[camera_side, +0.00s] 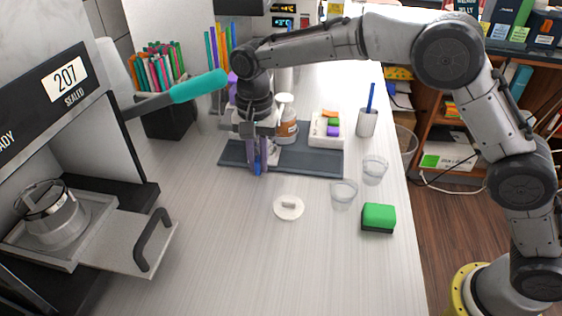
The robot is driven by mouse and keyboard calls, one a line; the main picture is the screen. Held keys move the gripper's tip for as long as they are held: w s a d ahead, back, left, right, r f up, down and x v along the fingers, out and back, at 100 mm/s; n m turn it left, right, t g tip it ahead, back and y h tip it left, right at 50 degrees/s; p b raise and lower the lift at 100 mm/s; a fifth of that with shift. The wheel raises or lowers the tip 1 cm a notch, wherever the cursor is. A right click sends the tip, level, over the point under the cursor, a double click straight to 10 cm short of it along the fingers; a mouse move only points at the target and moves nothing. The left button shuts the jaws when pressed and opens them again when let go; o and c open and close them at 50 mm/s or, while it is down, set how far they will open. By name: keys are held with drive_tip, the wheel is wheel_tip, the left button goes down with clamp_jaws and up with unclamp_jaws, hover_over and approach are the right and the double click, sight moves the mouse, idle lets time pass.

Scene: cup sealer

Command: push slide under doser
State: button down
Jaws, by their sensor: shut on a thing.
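The slide (125,245) is a flat metal tray with a dark upright handle (150,240). It sticks out of the sealing machine at the lower left. A metal cup-shaped piece (62,225) sits at its inner end. I cannot tell for sure which part is the doser. My gripper (257,168) points down over the left part of a dark grey mat, well to the right of the slide and apart from it. Its fingers are closed on a small blue thing, mostly hidden between them. An amber bottle with a white cap (286,122) stands just behind my gripper.
The machine's lever with a teal grip (200,87) reaches toward my wrist. The mat (315,163) also bears a white tray (326,140) of coloured blocks. The table's front middle is clear.

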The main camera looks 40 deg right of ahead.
drive_tip(key=shift+w+a+r, duration=0.15)
drive_tip(key=shift+w+a, duration=0.5)
drive_tip(key=shift+w, duration=0.1)
drive_tip(key=c, duration=0.9)
unclamp_jaws()
drive_tip(key=shift+o, duration=0.2)
drive_tip(key=shift+r, duration=0.1)
drive_tip(key=r, duration=0.3)
drive_tip(key=shift+s+d+r, duration=0.15)
drive_tip(key=shift+s+r, duration=0.2)
drive_tip(key=shift+r, duration=0.05)
drive_tip(key=s+d+r, duration=0.5)
drive_tip(key=s+r, duration=0.3)
drive_tip(key=s, duration=0.4)
drive_tip(key=shift+d+r, duration=0.3)
drive_tip(key=shift+r, duration=0.1)
